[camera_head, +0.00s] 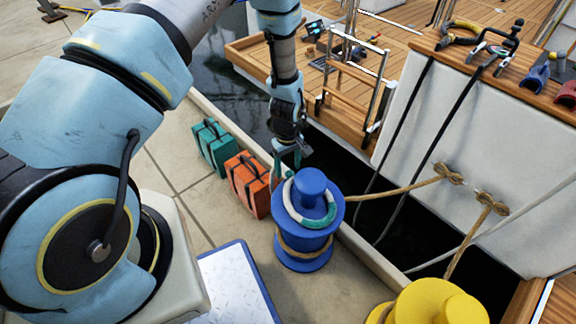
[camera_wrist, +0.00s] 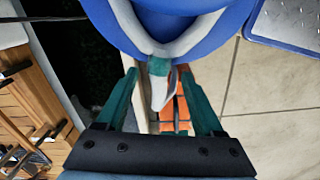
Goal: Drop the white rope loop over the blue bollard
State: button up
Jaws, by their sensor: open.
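The blue bollard (camera_head: 303,263) stands on the quay edge in the head view, with a tan rope wound round its lower part. The white rope loop (camera_head: 290,204) with teal bands lies around the bollard's upper knob, on its wide rim. In the wrist view the loop (camera_wrist: 190,37) runs round the blue bollard (camera_wrist: 190,8), and a teal-bound part with a white tail hangs towards my gripper. My gripper (camera_wrist: 158,75) is open, its teal fingers on either side of that part. Whether a finger touches it I cannot tell. In the head view the fingers are partly hidden behind the bollard.
An orange case (camera_head: 248,184) and a green case (camera_head: 211,147) stand left of the bollard. A yellow bollard (camera_head: 437,303) is at the front right. Tan mooring ropes (camera_head: 400,189) run to the boat's white hull (camera_head: 500,130). Dark water lies between quay and boat.

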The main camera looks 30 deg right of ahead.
notch_tip(320, 180, up, 11)
jog(key=p, duration=0.1)
dwell(0.5)
jog(key=shift+w+f, duration=0.1)
dwell(0.5)
